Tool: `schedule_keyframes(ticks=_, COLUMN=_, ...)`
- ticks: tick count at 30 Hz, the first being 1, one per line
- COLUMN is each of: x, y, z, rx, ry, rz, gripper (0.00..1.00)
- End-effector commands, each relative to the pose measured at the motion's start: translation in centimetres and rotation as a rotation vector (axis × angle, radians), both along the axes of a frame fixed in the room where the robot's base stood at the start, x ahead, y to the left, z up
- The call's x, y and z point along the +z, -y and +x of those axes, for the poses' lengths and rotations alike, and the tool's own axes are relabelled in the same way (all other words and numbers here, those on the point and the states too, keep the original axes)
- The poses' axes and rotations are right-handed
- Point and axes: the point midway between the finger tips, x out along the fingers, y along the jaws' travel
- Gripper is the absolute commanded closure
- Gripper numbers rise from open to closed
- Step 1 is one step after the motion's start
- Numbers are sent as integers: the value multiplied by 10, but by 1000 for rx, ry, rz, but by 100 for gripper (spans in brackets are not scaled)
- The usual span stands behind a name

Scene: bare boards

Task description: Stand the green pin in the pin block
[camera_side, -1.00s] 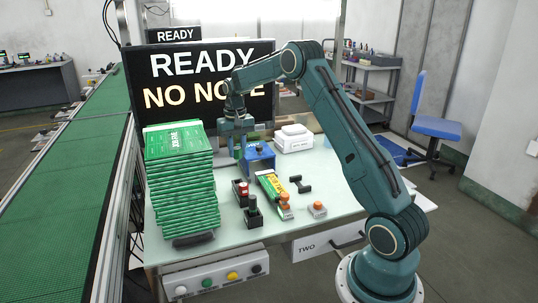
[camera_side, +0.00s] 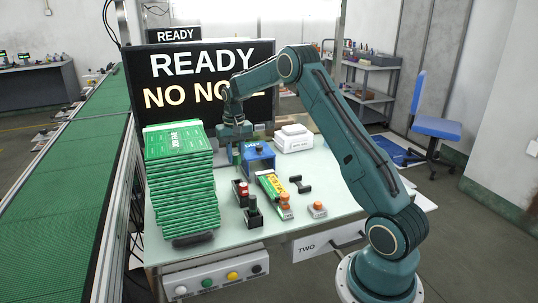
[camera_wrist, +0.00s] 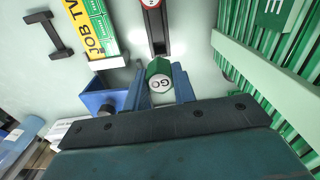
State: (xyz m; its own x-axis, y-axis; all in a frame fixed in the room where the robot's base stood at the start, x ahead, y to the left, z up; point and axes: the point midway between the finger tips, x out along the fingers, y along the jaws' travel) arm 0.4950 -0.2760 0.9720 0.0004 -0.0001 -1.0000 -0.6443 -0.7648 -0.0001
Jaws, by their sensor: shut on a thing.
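The green pin (camera_wrist: 159,75), a hexagonal piece with a white end marked "GO", is between the blue fingers of my gripper (camera_wrist: 162,88) in the wrist view. My gripper (camera_side: 237,158) is shut on it, left of the blue box in the side view; the pin is hard to make out there. The black pin block (camera_wrist: 155,32) lies just beyond the pin in the wrist view, with a red-topped pin (camera_wrist: 150,3) at its far end. In the side view the red-topped pin (camera_side: 242,188) stands in the dark block, in front of my gripper.
A blue box (camera_side: 257,157) stands close to my gripper's right. A tall stack of green packs (camera_side: 183,195) is close on the left. A yellow-green job card (camera_side: 270,184), black piece (camera_side: 300,184) and orange-topped piece (camera_side: 317,209) lie right of the block.

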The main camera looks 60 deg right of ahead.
Motion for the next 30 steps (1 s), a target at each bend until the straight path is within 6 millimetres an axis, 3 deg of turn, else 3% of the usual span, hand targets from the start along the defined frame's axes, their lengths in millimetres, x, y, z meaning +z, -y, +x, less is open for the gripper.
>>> schedule_keyframes(ticks=30, x=-57, y=0, z=0, rx=0, ry=-1, rz=1, gripper=100)
